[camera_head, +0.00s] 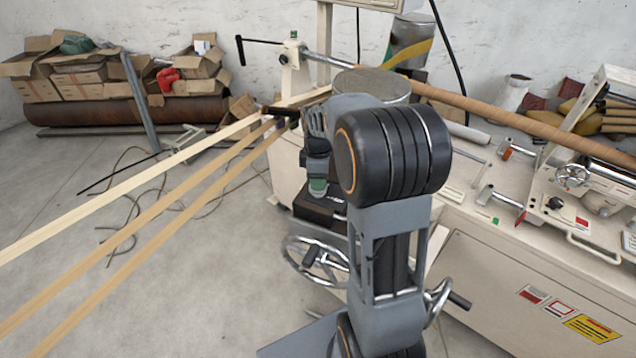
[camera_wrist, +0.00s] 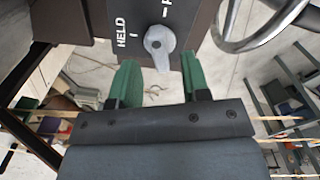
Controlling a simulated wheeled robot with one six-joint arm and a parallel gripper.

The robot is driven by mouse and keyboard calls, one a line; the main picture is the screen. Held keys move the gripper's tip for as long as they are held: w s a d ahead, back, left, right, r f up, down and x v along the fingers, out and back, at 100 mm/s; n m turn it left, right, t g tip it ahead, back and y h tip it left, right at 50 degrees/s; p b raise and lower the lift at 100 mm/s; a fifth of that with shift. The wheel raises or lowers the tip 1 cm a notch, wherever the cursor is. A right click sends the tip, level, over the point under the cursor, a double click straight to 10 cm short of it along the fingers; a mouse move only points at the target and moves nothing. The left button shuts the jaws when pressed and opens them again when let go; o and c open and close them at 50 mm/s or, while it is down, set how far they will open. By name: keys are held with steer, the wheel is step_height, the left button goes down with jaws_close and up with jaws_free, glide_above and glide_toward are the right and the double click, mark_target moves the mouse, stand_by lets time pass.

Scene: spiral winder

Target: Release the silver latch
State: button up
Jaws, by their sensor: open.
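The silver latch (camera_wrist: 160,46) is a small grey turn-knob on a dark panel (camera_wrist: 100,22) in the wrist view. The panel carries the white word HELD to the left of the latch and another label, cut off, at upper right. A narrower part of the latch points down in the picture. My gripper (camera_wrist: 163,80) is open, with one green finger at lower left of the latch and one at lower right. The latch's lower end shows between the fingertips; I cannot tell whether they touch it. In the head view my gripper (camera_head: 318,187) points down over a dark box (camera_head: 320,207); the latch is hidden there.
A handwheel (camera_head: 318,262) sits below the dark box, and its rim shows at upper right in the wrist view. Long tan strips (camera_head: 150,212) run in from the left near my wrist. The cream machine bench (camera_head: 500,262) is at right. Open floor lies at left.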

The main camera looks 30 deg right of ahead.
steer(key=shift+f, duration=1.25)
steer(key=shift+c, duration=0.3)
